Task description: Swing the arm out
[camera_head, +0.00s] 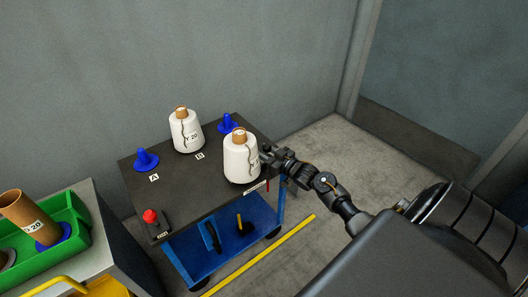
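My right arm (346,209) reaches in from the lower right over the cart's right edge. Its black gripper (266,156) is at the right side of a white yarn bobbin (237,163) with a brown core and a dark wavy line. The gripper looks very close to the bobbin; I cannot tell whether it touches it. The fingertips are small and partly hidden, so their opening does not show. The bobbin is upright near the right corner of the dark cart top (205,196). My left gripper is not in view.
A second white bobbin (184,136) stands farther back, between empty blue cones (146,160) and (227,125). A red button (151,216) is at the front left. A green tray (75,212) holds a brown tube (24,213). Floor right of the cart is clear.

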